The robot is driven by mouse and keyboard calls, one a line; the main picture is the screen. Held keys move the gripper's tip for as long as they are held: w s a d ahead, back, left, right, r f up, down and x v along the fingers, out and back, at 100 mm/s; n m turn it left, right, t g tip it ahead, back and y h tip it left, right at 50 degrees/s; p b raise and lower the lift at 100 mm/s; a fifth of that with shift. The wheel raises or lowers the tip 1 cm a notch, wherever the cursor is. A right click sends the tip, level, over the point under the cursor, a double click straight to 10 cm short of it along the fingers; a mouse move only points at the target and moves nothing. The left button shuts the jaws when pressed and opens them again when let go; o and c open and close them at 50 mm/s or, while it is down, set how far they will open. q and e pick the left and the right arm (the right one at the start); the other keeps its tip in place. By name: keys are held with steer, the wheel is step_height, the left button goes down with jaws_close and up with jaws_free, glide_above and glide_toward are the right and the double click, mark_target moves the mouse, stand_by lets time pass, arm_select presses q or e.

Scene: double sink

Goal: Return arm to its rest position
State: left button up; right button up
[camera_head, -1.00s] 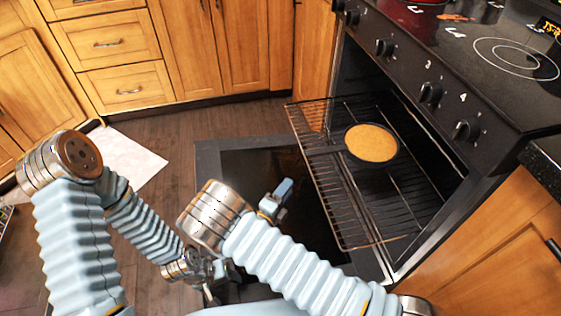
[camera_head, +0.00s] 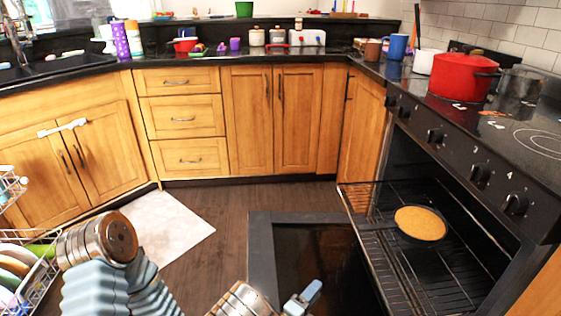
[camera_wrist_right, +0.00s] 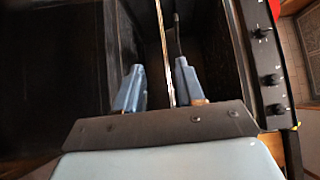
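My right gripper (camera_head: 303,298) is at the bottom edge of the head view, over the open oven door and left of the pulled-out rack. In the right wrist view its two blue fingers (camera_wrist_right: 158,86) stand apart with nothing clasped between them. A thin bright bar (camera_wrist_right: 163,40) shows beyond the gap. My left arm shows at the lower left of the head view; its gripper is out of frame. A dark pan (camera_head: 402,234) with a golden filling (camera_head: 420,223) rests on the oven rack (camera_head: 372,250), clear of the gripper.
The oven door (camera_head: 262,262) hangs open, low in front of the stove. A dish rack (camera_head: 40,285) with plates is at the lower left. A red pot (camera_head: 462,76) stands on the stovetop. A pale mat (camera_head: 165,228) lies on the floor, with bare floor beside it.

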steer(key=s+d+f+m+g, duration=0.3)
steer(key=s+f+m+g, duration=0.1)
steer(key=s, duration=0.1)
steer(key=s+d+f+m+g+y, duration=0.1)
steer(key=s+d+f+m+g, duration=0.2)
steer(key=s+f+m+g, duration=0.1)
steer(key=s+d+f+m+g, duration=0.3)
steer(key=s+d+m+g, duration=0.1)
steer(key=s, duration=0.3)
steer(key=shift+d+f+m+g+y, duration=0.1)
steer(key=shift+f+m+g+y, duration=0.25)
steer(key=shift+m+g, duration=0.5)
steer(key=s+a+f+m+g+y, duration=0.1)
steer(key=s+a+m+g+y, duration=0.15)
steer(key=s+m, duration=0.3)
steer(key=s+a+f+m+g+y, duration=0.2)
steer(key=s+m+g+y, duration=0.15)
steer(key=s+m, duration=0.2)
steer(key=w+a+r+m+t+y, duration=0.2)
steer(key=w+m+t+y, duration=0.1)
steer(key=m, duration=0.8)
steer(key=w+a+r+m+t+y, duration=0.2)
steer(key=m+y, duration=0.3)
steer(key=m, duration=0.7)
steer(key=shift+w+a+t, duration=0.2)
steer(key=shift+w+t, duration=0.2)
steer(key=shift+t, duration=0.35)
